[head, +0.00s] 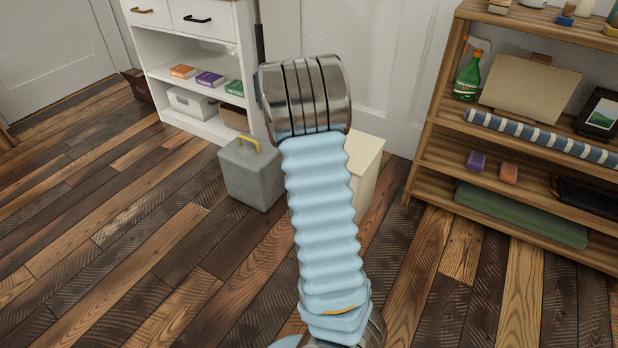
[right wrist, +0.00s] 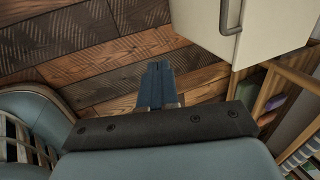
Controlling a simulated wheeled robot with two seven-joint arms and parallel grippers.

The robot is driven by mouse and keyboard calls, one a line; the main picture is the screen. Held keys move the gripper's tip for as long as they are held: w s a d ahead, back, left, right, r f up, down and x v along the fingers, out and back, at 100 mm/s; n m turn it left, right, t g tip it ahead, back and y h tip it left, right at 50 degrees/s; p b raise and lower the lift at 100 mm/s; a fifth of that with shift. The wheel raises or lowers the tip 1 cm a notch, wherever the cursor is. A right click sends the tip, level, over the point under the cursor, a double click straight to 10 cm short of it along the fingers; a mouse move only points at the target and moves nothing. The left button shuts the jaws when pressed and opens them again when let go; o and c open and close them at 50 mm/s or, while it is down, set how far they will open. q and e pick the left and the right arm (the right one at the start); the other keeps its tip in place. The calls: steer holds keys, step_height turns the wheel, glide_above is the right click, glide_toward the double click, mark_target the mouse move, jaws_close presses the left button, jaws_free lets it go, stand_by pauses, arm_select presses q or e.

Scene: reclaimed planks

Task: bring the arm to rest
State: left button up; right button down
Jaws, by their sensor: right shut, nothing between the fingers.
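My right gripper (right wrist: 158,68) shows in the right wrist view. Its two dark blue fingers lie together, shut and empty, over the plank floor (right wrist: 125,85). In the head view, an arm of mine with a light blue ribbed sleeve and a metal joint rises through the middle. No gripper shows in the head view, and my left gripper is in neither view.
A wooden shelf unit (head: 437,118) with a spray bottle (head: 468,77) and other goods stands at the right. A white cabinet (head: 153,68) stands at the back. A grey box (head: 250,177) and a cream box (head: 367,165) stand behind my arm. The left floor is clear.

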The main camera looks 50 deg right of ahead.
steer(key=shift+a, duration=0.3)
steer(key=w+a+f+n+y+p, duration=0.2)
steer(key=a+f+n, duration=0.3)
steer(key=a+n, duration=0.4)
steer(key=w+a+f+n+y+p, duration=0.1)
steer(key=w+a+f+n+p, duration=0.15)
steer(key=a+f+n, duration=0.55)
steer(key=s+a+n+y+p, duration=0.1)
steer(key=s+a+n, duration=0.2)
steer(key=a+n, duration=0.2)
steer(key=s+a+n+y+p, duration=0.1)
steer(key=a+n, duration=0.4)
steer(key=a, duration=0.7)
steer(key=s+a+n+y+p, duration=0.2)
steer(key=s+a+n, duration=0.3)
steer(key=a, duration=0.4)
steer(key=shift+s+r+n+y, duration=0.25)
steer(key=shift+s+n+y, duration=0.05)
steer(key=shift+n, duration=0.2)
